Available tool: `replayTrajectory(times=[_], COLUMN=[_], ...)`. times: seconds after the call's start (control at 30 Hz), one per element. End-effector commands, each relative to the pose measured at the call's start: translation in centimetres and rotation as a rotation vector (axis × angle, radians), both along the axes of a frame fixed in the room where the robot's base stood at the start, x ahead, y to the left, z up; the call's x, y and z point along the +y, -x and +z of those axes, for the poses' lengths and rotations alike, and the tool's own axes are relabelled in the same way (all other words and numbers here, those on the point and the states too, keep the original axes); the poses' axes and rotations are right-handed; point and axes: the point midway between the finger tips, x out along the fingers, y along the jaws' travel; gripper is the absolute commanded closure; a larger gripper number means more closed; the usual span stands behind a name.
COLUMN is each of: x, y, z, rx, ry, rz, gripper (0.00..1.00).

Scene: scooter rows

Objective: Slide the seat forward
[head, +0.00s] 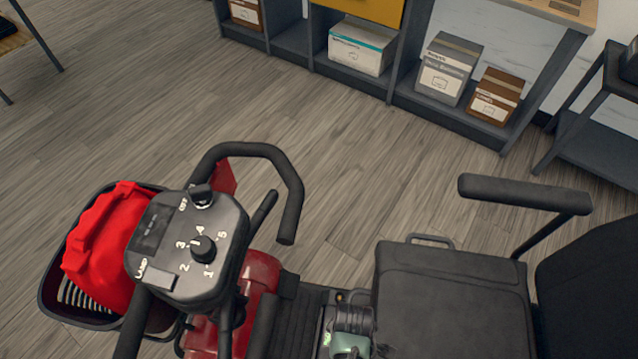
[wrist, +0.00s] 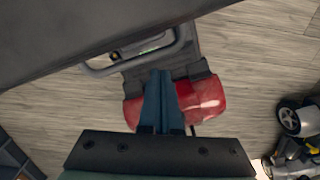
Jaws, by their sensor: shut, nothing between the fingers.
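The scooter's black padded seat (head: 450,290) is at the lower right of the head view, in front of a dark backrest (head: 590,280). A grey loop-shaped bar (head: 430,240) shows at the seat's far edge. In the wrist view a dark surface, apparently the seat (wrist: 70,35), fills the upper left, with a grey loop bar (wrist: 140,60) along its edge. I cannot tell if it is the same loop. My gripper (wrist: 163,78) is shut and empty, its blue-grey fingertips just below the bar in the picture. Contact cannot be told.
The tiller panel (head: 190,245) with dials and the basket (head: 55,275) holding a red bag (head: 105,240) are at left. An armrest (head: 520,193) extends above the seat. Red bodywork (wrist: 203,97) flanks my fingers in the wrist view. Shelves with boxes (head: 447,68) stand behind open floor.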

Motion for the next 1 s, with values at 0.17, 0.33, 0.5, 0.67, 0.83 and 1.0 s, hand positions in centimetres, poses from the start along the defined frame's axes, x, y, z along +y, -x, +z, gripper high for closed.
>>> replayTrajectory(times=[0.17, 0.33, 0.5, 0.67, 0.83, 1.0], x=[0.0, 0.0, 0.0, 0.0, 0.0, 0.0], y=[0.0, 0.0, -0.1, -0.1, -0.1, -0.1], z=[1.9, 3.2, 4.5, 5.8, 7.1, 8.4], rx=[-0.001, -0.001, -0.001, -0.001, -0.001, -0.001], ry=[0.001, 0.001, 0.0, 0.0, 0.0, 0.0], rz=[0.0, 0.0, 0.0, 0.0, 0.0, 0.0], gripper=[1.0, 1.0, 1.0, 1.0, 1.0, 1.0])
